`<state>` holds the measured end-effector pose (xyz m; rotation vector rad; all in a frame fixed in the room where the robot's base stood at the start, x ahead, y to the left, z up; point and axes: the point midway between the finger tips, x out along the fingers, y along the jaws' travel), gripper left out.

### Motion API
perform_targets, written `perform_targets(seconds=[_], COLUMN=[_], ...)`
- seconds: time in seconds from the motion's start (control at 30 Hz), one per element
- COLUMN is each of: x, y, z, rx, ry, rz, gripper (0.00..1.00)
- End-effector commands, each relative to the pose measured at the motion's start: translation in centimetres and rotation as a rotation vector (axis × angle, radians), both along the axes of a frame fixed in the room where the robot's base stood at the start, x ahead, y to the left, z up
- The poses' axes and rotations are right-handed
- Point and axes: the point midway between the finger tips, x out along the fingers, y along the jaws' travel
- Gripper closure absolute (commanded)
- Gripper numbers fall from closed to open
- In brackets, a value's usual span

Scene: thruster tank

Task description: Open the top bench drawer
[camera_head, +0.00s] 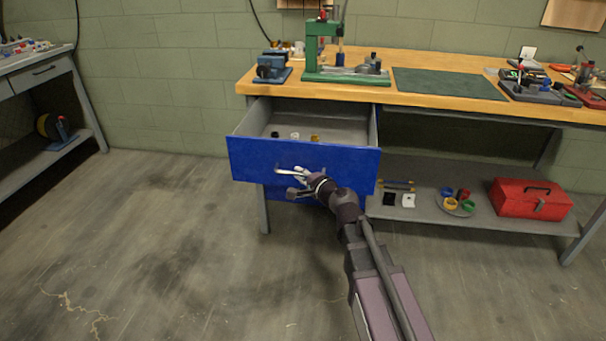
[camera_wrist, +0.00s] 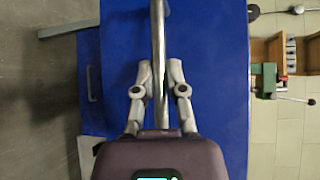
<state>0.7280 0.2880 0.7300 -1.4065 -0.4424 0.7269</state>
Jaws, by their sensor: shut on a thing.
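The top bench drawer (camera_head: 250,158) has a blue front and is pulled well out from under the wooden bench top. Its grey inside shows, with a few small items lying in it. Its bar handle (camera_head: 288,170) is on the blue front. My gripper (camera_head: 304,176) is at this handle. In the wrist view, the handle (camera_wrist: 158,30) runs between the two fingers of my gripper (camera_wrist: 159,75), which are shut on it. The blue drawer front (camera_wrist: 215,60) fills the middle of that view. A lower blue drawer (camera_head: 272,192) shows partly beneath, behind my gripper.
On the wooden bench (camera_head: 440,65) stand a green press (camera_head: 318,55), a blue vise (camera_head: 271,68) and a dark green mat (camera_head: 445,83). A red toolbox (camera_head: 530,199) sits on the lower shelf. The floor (camera_head: 150,240) in front and left is clear.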

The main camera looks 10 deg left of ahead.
Motion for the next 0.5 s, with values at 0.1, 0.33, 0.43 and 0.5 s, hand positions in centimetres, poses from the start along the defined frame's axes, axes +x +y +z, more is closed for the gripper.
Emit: perform_targets(seconds=[0.1,0.33,0.43,0.5], x=[-0.03,0.03,0.08,0.09], y=[0.09,-0.04,-0.16,-0.22], z=[0.03,0.02,0.02,0.02], rx=[0.002,0.002,0.002,0.001], ry=[0.001,0.001,0.001,0.001], rz=[0.004,0.003,0.001,0.000], gripper=[1.00,0.52,0.49,0.49])
